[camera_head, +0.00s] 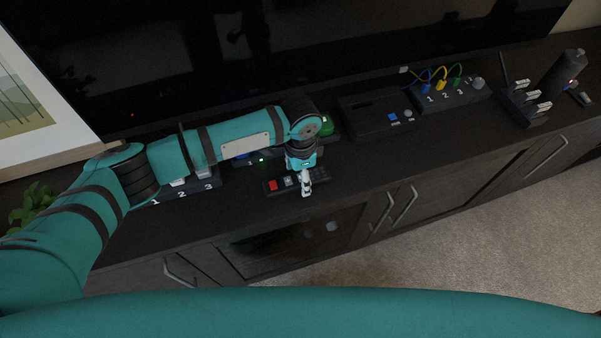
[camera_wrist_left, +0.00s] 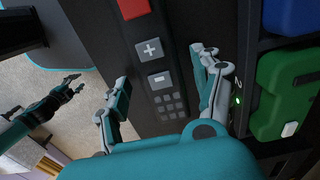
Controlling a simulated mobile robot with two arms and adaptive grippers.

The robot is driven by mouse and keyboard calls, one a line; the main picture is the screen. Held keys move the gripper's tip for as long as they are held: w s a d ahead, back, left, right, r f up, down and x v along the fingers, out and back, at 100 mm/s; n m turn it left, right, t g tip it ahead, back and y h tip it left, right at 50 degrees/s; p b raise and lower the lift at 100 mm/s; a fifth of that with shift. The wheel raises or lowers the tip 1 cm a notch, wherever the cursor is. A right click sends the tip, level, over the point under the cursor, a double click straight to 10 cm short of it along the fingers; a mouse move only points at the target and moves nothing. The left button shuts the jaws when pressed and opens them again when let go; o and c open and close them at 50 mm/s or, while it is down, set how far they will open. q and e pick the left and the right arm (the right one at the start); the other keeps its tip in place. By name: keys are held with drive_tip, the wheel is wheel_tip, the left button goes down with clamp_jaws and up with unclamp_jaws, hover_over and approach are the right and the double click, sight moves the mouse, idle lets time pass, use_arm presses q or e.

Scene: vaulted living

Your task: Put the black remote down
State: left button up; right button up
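The black remote (camera_head: 292,183) lies on the dark cabinet top, near its front edge. In the left wrist view the remote (camera_wrist_left: 158,64) shows a red button, plus and minus buttons and a small keypad. My left gripper (camera_head: 306,180) is right above it, pointing down. In the wrist view my left gripper (camera_wrist_left: 162,70) has one finger on either side of the remote. The fingers look open, with a narrow gap at the right finger; contact at the left finger is unclear. My right gripper (camera_wrist_left: 76,83) is away from it over the floor, apparently open and empty.
A box with a green part (camera_head: 326,125) stands behind the remote. A numbered box (camera_head: 183,192) is to the left. A black box (camera_head: 376,116) and a box with coloured cables (camera_head: 449,95) stand to the right. Cabinet top (camera_head: 370,158) right of the remote is clear.

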use_arm(q)
drive_tip(key=shift+r, duration=0.1)
wheel_tip(320, 180, up, 12)
idle(0.6)
